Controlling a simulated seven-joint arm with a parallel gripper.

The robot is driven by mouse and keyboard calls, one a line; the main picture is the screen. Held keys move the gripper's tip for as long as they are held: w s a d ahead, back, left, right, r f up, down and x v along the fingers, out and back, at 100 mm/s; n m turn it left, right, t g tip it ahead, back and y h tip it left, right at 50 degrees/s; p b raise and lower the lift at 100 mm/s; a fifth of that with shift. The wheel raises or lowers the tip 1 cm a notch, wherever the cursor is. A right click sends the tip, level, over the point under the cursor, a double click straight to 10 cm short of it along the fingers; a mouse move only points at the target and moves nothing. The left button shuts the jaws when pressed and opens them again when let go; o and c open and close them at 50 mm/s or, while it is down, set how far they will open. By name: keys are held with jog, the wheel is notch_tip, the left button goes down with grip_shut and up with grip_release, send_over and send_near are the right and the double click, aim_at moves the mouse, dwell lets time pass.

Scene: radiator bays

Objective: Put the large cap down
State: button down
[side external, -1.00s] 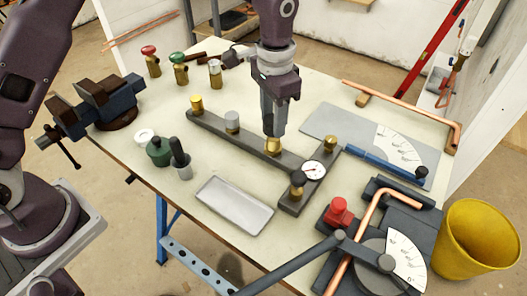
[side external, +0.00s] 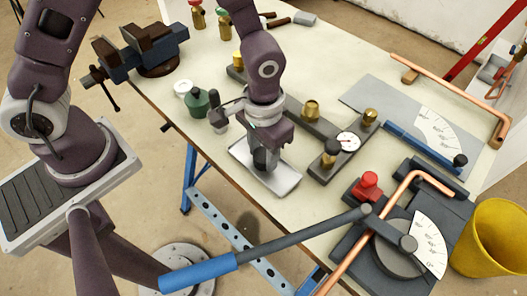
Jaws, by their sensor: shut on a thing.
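My gripper (side external: 262,163) points down over the pale metal tray (side external: 287,181), in front of the dark bar. It is shut. The large cap in its jaws is hidden or too dark to make out, and I cannot tell whether it touches the tray floor. On the dark manifold bar (side external: 325,131), a brass fitting (side external: 311,109) stands in view. My arm hides the bar's middle left.
A gauge (side external: 347,141) and a dark-topped brass knob (side external: 331,152) stand right of the tray. A green bottle (side external: 196,103) and white ring (side external: 183,87) are left. The pipe bender (side external: 395,245) with its long blue handle (side external: 198,273) lies in front.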

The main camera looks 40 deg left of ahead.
aim_at(263, 155)
jog(key=shift+f, duration=0.25)
jog(key=c, duration=0.9)
grip_release()
jog(key=shift+o, duration=0.2)
jog(key=s+a+r+t, duration=0.1)
jog(key=a+r, duration=0.2)
jog(key=r, duration=0.7)
jog(key=s+a+r+t, duration=0.1)
jog(key=a+r, duration=0.2)
jog(key=r, duration=0.7)
jog(key=s+a+r+t, duration=0.1)
jog(key=s+a+r, duration=0.1)
jog(key=s+a, duration=0.2)
jog(key=s+a+r+n+t, duration=0.1)
jog(key=s+a+r+t, duration=0.1)
jog(key=s, duration=0.4)
jog(key=shift+s+a+r+t, duration=0.3)
jog(key=shift+a+r, duration=0.55)
jog(key=shift+a, duration=0.35)
